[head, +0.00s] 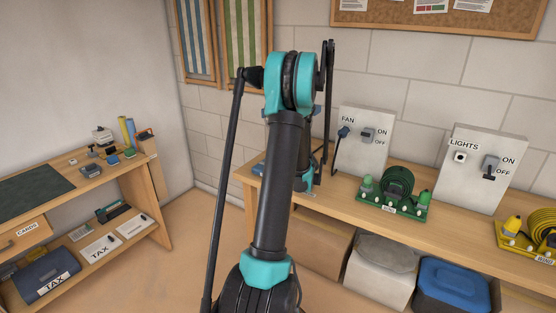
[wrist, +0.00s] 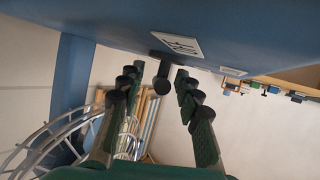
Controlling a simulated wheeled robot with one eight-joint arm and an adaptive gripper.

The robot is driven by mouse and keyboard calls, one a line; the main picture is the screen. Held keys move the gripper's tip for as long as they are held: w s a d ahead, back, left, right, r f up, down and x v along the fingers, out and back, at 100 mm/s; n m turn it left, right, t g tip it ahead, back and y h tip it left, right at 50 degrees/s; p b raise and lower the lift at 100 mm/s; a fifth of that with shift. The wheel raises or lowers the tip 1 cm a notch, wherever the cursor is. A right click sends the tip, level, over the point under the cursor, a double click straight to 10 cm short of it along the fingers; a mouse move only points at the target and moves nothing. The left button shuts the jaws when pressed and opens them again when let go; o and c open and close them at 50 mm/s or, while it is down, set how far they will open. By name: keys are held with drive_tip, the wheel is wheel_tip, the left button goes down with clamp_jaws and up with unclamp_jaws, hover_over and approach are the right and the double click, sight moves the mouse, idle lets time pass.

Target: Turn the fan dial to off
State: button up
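In the wrist view, a black cylindrical knob (wrist: 158,88) stands out from a dark blue surface (wrist: 120,22), beside a white label (wrist: 178,45) whose text I cannot read surely. My gripper (wrist: 159,72) is open, with one finger on each side of the knob; contact is not clear. White curved wires (wrist: 45,140), like a fan guard, show at the lower left. In the head view my gripper (head: 306,182) is low over the bench, partly hidden by my arm. The fan is mostly hidden; a small blue part (head: 259,168) shows left of my arm.
The bench (head: 460,222) holds a FAN panel (head: 375,155) with a plug, cord and switch, a LIGHTS panel (head: 470,185), and a green tray (head: 405,207) close right of my gripper. Boxes sit below. A low shelf (head: 150,185) stands left; floor between is clear.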

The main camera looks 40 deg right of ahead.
drive_tip(key=v, duration=1.2)
drive_tip(key=shift+f, duration=0.15)
drive_tip(key=s+a+f+n+g+y, duration=0.1)
drive_tip(key=a+g+y, duration=0.1)
drive_tip(key=a, duration=1.3)
drive_tip(key=a+f+g+y, duration=0.2)
drive_tip(key=a+g, duration=0.1)
drive_tip(key=a, duration=1.1)
drive_tip(key=s+a+f+g+h, duration=0.1)
drive_tip(key=s+a+f+g, duration=0.1)
drive_tip(key=s+a, duration=0.4)
drive_tip(key=s+a+f+g+h, duration=0.1)
drive_tip(key=s+a+f+g, duration=0.1)
drive_tip(key=s+a, duration=0.5)
drive_tip(key=s+f, duration=0.1)
drive_tip(key=s, duration=0.2)
drive_tip(key=shift+s, duration=0.3)
